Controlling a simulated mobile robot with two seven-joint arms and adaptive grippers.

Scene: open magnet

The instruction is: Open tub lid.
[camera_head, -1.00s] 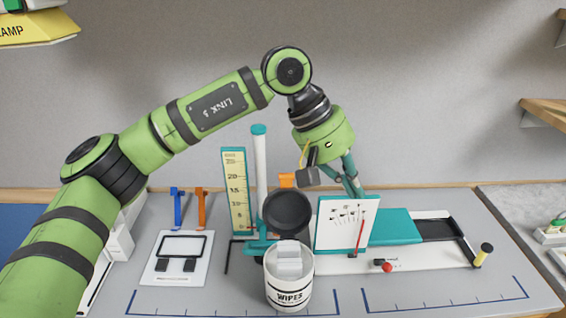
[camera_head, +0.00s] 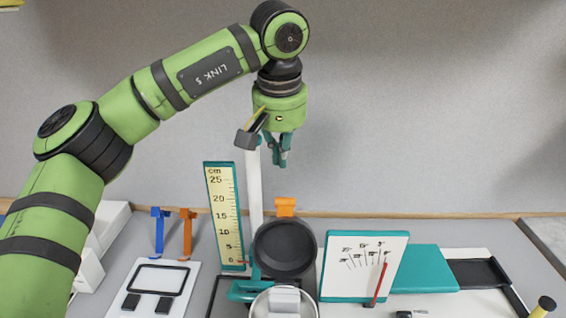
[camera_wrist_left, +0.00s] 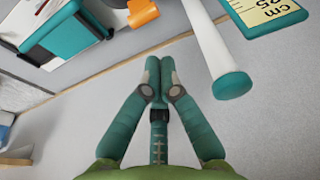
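The white wipes tub (camera_head: 312,304) is at the bottom edge of the head view, cut off by the frame. Its round black lid (camera_head: 285,248) stands raised at the back of the rim, and pale wipes (camera_head: 284,300) show in the opening. My left gripper (camera_head: 280,164) points down, well above and behind the lid, apart from it. In the left wrist view its two fingertips (camera_wrist_left: 159,66) meet with nothing between them. My right gripper is not in view.
A white post (camera_head: 254,190) and a centimetre ruler (camera_head: 226,215) stand left of the lid. A white chart board (camera_head: 362,267) and teal block (camera_head: 425,268) are to the right.

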